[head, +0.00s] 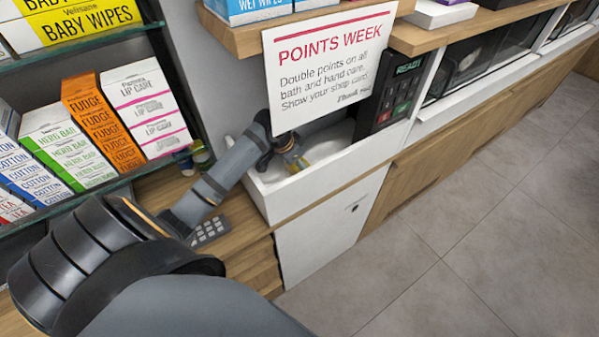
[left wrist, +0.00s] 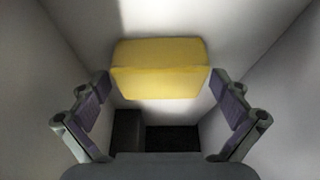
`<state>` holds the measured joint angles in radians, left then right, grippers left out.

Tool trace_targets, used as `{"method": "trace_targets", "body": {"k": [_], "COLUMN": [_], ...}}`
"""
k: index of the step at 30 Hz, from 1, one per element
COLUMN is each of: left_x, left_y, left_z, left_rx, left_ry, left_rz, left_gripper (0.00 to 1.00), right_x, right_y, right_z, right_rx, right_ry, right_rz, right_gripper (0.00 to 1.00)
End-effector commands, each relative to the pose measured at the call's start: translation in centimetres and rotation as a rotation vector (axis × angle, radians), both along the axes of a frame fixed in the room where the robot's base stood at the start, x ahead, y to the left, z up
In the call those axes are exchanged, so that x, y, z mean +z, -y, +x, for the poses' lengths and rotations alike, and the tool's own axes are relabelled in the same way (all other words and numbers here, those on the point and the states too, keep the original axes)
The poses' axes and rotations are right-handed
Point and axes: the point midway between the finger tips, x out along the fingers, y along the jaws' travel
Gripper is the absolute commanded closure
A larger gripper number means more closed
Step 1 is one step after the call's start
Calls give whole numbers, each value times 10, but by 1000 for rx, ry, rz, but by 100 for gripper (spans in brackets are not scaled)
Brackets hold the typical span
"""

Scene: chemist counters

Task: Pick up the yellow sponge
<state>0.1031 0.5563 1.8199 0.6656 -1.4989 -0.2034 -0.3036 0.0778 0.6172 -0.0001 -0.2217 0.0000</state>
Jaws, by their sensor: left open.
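The yellow sponge (left wrist: 160,68) is a block lying in a white-walled bin, near the top middle of the left wrist view. My left gripper (left wrist: 162,98) is open, with one finger to each side of the sponge's lower part in the picture. The fingers look apart from it, and nothing is held. In the head view my left gripper (head: 284,155) is at the white bin (head: 272,202), partly hidden behind the points sign. I cannot tell there whether the small yellowish patch by the gripper is the sponge. My right gripper is not in view.
The bin's walls stand close around my left gripper. A dark block (left wrist: 127,130) lies below the sponge in the wrist view. The "Points Week" sign (head: 331,65) hangs above the bin. A black card terminal (head: 392,95) is right of it; boxed goods (head: 100,122) fill shelves at left.

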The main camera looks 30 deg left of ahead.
Motion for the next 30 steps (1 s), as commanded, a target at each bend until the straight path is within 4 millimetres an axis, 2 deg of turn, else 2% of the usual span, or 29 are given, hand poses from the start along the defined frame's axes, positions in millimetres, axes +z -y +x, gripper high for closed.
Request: {"method": "trace_targets", "body": {"k": [6, 15, 23, 26, 30], "left_x": [0, 0, 2, 14, 47], "left_y": [0, 0, 0, -1, -1], "left_z": [1, 0, 1, 1, 2], "left_rx": [0, 0, -1, -1, -1], "left_ry": [-1, -1, -1, 3, 5], "left_rz": [0, 0, 1, 2, 3], "left_gripper": [0, 37, 38, 38, 38], "right_x": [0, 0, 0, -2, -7], "right_y": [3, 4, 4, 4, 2], "right_z": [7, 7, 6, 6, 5], "right_rx": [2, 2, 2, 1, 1], "right_ry": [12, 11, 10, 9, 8], "right_rz": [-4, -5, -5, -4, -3], "right_gripper": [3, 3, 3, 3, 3]}}
